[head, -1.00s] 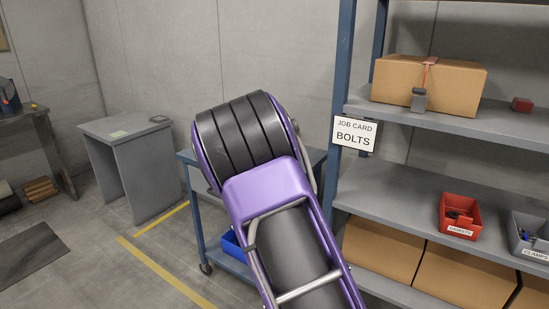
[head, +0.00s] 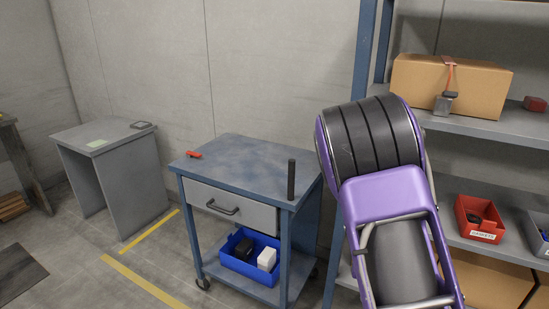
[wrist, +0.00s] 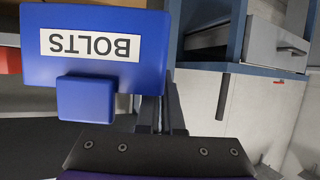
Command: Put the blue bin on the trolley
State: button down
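The blue bin (wrist: 65,70) is close up in the wrist view, which is upside down. It carries a white label reading BOLTS and has a block-like blue tab. My gripper (wrist: 160,115) shows as dark parts beside the bin's near corner, with the tab off to the left. Whether its fingers touch or hold the bin is unclear. The arm hides bin and gripper in the head view. The trolley (head: 228,152) has a blue-grey top, a grey drawer and a lower shelf. Its drawer (wrist: 275,45) also shows in the wrist view.
Shelving with a carton (head: 470,90) and a red bin (head: 480,218) is at right. A grey desk (head: 110,150) stands left.

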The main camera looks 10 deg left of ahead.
aim_at(237, 156)
jog(key=j+z, duration=0.4)
jog(key=j, duration=0.3)
jog(key=j+z, duration=0.1)
jog(key=j, duration=0.6)
